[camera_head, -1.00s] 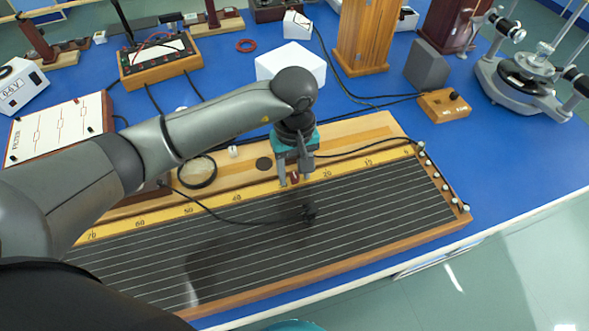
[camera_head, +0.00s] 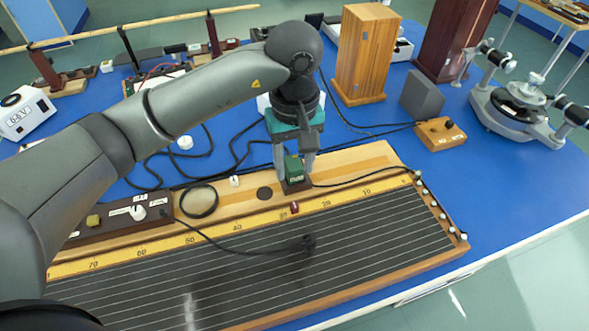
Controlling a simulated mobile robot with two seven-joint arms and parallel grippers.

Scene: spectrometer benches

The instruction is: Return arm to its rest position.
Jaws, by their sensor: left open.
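My left arm comes in from the left, and its gripper (camera_head: 294,171) points down over the back strip of a long wooden wire board (camera_head: 393,157). The gripper is open. Its two grey fingers stand on either side of a small green block (camera_head: 292,168) on a dark base (camera_head: 296,186). I cannot tell whether the fingers touch the block or are in front of it. My right gripper is not in view.
A wooden cabinet (camera_head: 365,55), a grey block (camera_head: 421,95), a two-knob box (camera_head: 440,134) and a spectrometer (camera_head: 515,100) stand behind and right. Black cables cross the blue bench (camera_head: 510,178).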

